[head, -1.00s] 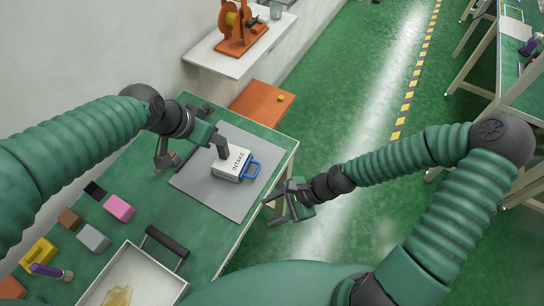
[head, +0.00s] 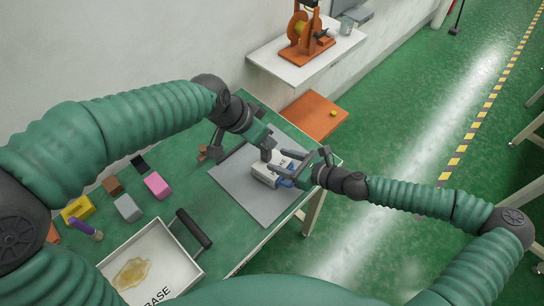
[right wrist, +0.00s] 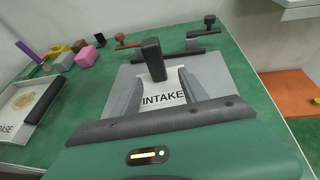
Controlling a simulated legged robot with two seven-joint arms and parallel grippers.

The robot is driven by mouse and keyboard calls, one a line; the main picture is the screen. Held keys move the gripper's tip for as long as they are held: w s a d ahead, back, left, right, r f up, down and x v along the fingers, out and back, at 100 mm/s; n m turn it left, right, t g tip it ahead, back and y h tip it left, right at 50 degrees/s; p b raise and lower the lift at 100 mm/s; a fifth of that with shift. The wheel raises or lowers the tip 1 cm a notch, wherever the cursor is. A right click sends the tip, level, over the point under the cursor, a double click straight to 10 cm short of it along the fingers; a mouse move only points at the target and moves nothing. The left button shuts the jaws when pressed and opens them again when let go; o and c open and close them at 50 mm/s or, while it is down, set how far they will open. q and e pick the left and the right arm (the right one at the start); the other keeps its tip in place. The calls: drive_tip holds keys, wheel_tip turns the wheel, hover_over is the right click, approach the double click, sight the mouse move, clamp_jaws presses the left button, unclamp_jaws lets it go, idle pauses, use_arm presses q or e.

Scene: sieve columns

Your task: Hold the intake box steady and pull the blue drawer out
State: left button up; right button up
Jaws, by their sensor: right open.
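The white intake box (head: 263,174) sits on the grey mat, its INTAKE lettering also clear in the right wrist view (right wrist: 163,99). The blue drawer (head: 287,183) shows as a blue handle on its right side, partly covered by my right gripper; in the right wrist view it is hidden. My right gripper (head: 281,165) is open at the box, its fingers (right wrist: 160,90) on either side of the lettering. Contact cannot be told. My left gripper (head: 243,148) is over the mat's far-left part beside the box; its jaw is unclear. A dark post (right wrist: 152,60) rises at the box.
The grey mat (head: 235,185) lies on the green table. An orange surface (head: 312,118) and a white shelf (head: 285,66) are beyond.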

sight(270, 158)
drive_tip(key=x, duration=0.4)
drive_tip(key=shift+a, duration=0.2)
drive_tip(key=shift+w+a+f, duration=0.15)
drive_tip(key=shift+a, duration=0.2)
drive_tip(key=shift+d, duration=0.1)
drive_tip(key=shift+c, duration=0.3)
drive_tip(key=shift+d, duration=0.1)
drive_tip(key=c, duration=0.5)
clamp_jaws()
